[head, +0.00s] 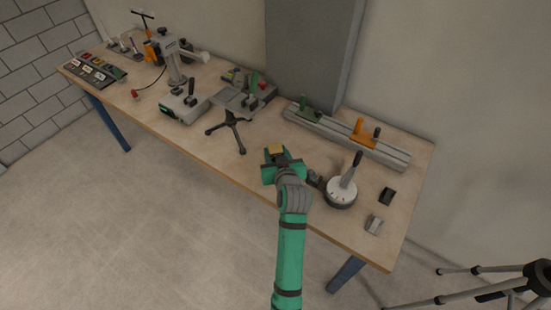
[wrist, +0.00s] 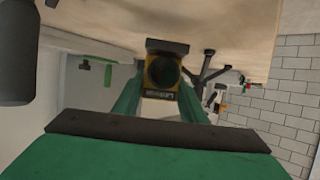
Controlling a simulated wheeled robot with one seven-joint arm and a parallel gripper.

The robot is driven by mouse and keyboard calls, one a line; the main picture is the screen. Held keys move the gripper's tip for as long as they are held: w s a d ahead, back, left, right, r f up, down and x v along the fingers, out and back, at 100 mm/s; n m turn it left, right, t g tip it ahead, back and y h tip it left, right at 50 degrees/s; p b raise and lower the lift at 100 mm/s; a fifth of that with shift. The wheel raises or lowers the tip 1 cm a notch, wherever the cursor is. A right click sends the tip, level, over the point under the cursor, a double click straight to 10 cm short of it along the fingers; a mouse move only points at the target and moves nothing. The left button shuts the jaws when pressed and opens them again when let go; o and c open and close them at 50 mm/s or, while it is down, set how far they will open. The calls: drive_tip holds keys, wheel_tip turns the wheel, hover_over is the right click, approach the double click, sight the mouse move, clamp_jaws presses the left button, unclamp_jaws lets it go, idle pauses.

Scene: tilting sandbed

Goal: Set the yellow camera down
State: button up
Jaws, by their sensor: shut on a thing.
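The yellow camera (head: 275,149) is between the fingers of my gripper (head: 283,166), over the front part of the workbench (head: 320,215). My gripper is shut on it. In the wrist view the camera (wrist: 163,72) shows a round dark lens and a yellow and black body between my green fingers. That view is upside down, with the bench top above. A dark plate on the camera faces the bench surface; I cannot tell whether it touches. My gripper hides part of the camera in the head view.
A round white-and-grey device with a lever (head: 341,192) stands close to the right. A small tripod stand (head: 233,115) is behind left. A grey rail (head: 345,135) with green and orange clamps lies at the back. Bare bench shows left of my gripper.

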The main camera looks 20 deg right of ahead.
drive_tip(key=shift+w+f, duration=0.25)
drive_tip(key=shift+f, duration=1.45)
drive_tip(key=shift+f, duration=0.1)
drive_tip(key=o, duration=1.4)
drive_tip(key=shift+f, duration=0.1)
